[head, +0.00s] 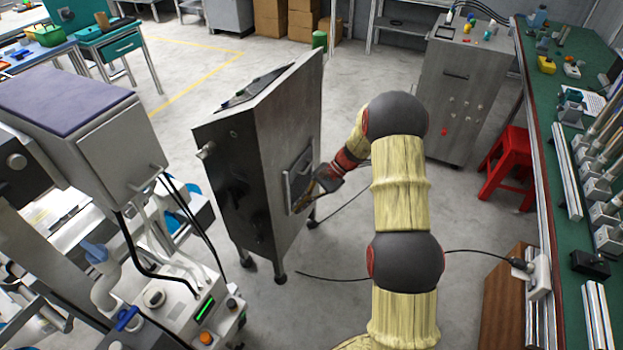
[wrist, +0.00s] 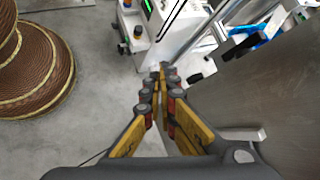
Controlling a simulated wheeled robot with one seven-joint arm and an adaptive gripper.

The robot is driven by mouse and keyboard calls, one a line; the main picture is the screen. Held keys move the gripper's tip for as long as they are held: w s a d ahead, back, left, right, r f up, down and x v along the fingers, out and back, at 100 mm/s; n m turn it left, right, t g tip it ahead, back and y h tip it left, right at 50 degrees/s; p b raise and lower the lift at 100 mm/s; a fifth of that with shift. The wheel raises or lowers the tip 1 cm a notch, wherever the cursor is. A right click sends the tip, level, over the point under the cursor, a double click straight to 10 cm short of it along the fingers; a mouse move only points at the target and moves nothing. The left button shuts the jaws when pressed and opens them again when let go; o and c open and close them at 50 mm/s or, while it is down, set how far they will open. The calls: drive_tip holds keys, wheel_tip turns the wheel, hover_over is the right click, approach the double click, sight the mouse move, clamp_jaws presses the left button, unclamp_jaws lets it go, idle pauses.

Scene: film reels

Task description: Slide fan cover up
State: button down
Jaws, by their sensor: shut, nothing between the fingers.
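A tall grey metal cabinet (head: 285,125) stands on short legs in the middle of the head view. A small framed rectangular panel, which looks like the fan cover (head: 298,176), is low on its right side. My gripper (head: 322,186) is right beside this panel, and its dark body hides part of the panel's right edge. I cannot tell whether it touches. In the wrist view my gripper (wrist: 163,72) has its yellow fingers together and empty. The cabinet's grey side fills the right, with a short light metal piece (wrist: 240,135) sticking out near the right finger.
A machine with a purple-topped box (head: 75,110) and cables stands left of the cabinet. A green workbench (head: 560,130) runs along the right, with a red stool (head: 510,160) before it. Black cables lie on the floor. The floor behind the cabinet is mostly clear.

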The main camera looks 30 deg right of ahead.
drive_tip(key=w+d+f+m+t+y, duration=0.25)
drive_tip(key=w+f+m, duration=0.2)
drive_tip(key=f, duration=0.55)
drive_tip(key=m+t+y+b, duration=0.2)
drive_tip(key=m+t, duration=0.9)
drive_tip(key=t, duration=0.4)
approach(301, 176)
drive_tip(key=b+x, duration=0.1)
drive_tip(key=x, duration=0.4)
drive_tip(key=shift+w+a, duration=0.2)
drive_tip(key=shift+w, duration=0.05)
drive_tip(key=shift+s+d+r, duration=0.15)
drive_tip(key=shift+s+r, duration=0.05)
drive_tip(key=shift+r, duration=0.75)
drive_tip(key=shift+s+d+r, duration=0.15)
drive_tip(key=shift+s+r, duration=0.05)
drive_tip(key=shift+r, duration=0.75)
drive_tip(key=shift+r, duration=0.1)
